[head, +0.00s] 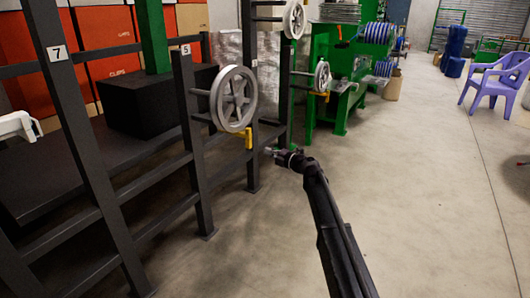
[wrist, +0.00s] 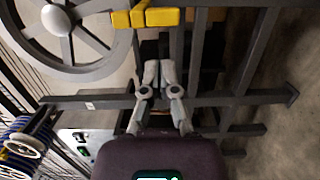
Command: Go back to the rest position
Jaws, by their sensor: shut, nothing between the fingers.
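My gripper (head: 272,151) is at the end of my black arm, which reaches up from the bottom of the head view. It is in front of the dark rack, a little below and right of the large grey wheel (head: 233,99). In the wrist view my gripper (wrist: 160,68) has its two grey fingers together, with nothing held. A yellow bar (wrist: 146,17) is just beyond the fingertips there, and the spoked wheel shows at the upper left. I cannot tell whether the fingers touch the bar. No blue cable is seen in the gripper.
The dark rack's posts and rails (head: 192,140) stand close on the left. A green machine (head: 335,70) with blue spools (head: 376,33) stands behind. A purple chair (head: 495,85) is at the far right. The concrete floor (head: 430,190) right of my arm is clear.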

